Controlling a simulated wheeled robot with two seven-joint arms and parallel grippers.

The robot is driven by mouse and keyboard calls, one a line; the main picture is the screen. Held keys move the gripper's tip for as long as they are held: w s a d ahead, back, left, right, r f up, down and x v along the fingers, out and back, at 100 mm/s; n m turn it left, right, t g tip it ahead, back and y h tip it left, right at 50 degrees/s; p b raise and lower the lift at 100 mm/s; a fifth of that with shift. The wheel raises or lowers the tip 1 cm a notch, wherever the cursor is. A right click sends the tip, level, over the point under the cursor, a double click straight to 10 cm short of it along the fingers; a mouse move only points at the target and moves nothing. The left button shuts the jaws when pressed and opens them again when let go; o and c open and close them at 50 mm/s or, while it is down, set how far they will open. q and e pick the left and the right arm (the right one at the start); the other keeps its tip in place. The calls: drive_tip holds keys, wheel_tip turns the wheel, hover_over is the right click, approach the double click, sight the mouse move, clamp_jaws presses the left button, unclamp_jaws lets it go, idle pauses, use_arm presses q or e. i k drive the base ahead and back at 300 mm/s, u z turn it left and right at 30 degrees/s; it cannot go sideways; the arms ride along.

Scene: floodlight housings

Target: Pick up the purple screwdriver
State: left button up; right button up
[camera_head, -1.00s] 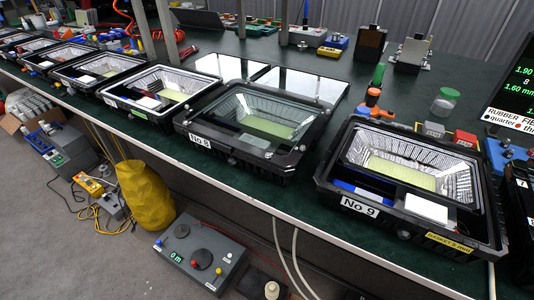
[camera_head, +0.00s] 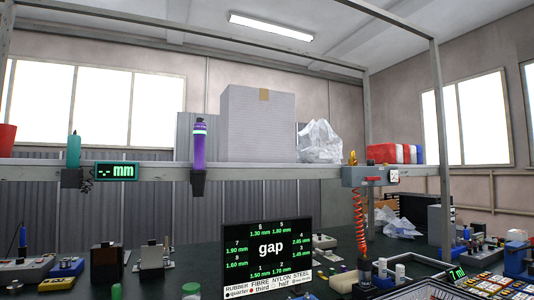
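A purple tool (camera_head: 199,148), which looks like the screwdriver, stands upright at the front edge of the overhead shelf. It has a pale band near its dark top. Its lower end sits in a black holder (camera_head: 198,185) on the shelf beam, so its tip is hidden. Neither of my grippers shows in this view.
The shelf beam (camera_head: 270,171) also carries a green bottle-like item (camera_head: 73,151), a big grey box (camera_head: 258,124), a clear plastic bag (camera_head: 320,142) and a red-and-white bundle (camera_head: 396,154). A gap display (camera_head: 267,258) and a red coiled hose (camera_head: 359,222) are below.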

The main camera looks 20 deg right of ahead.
sight(199, 129)
drive_tip(key=k, duration=0.65)
drive_tip(key=u, duration=0.5)
drive_tip(key=k, duration=0.65)
drive_tip(key=u, duration=0.7)
drive_tip(key=i, duration=1.2)
drive_tip(key=z, duration=0.6)
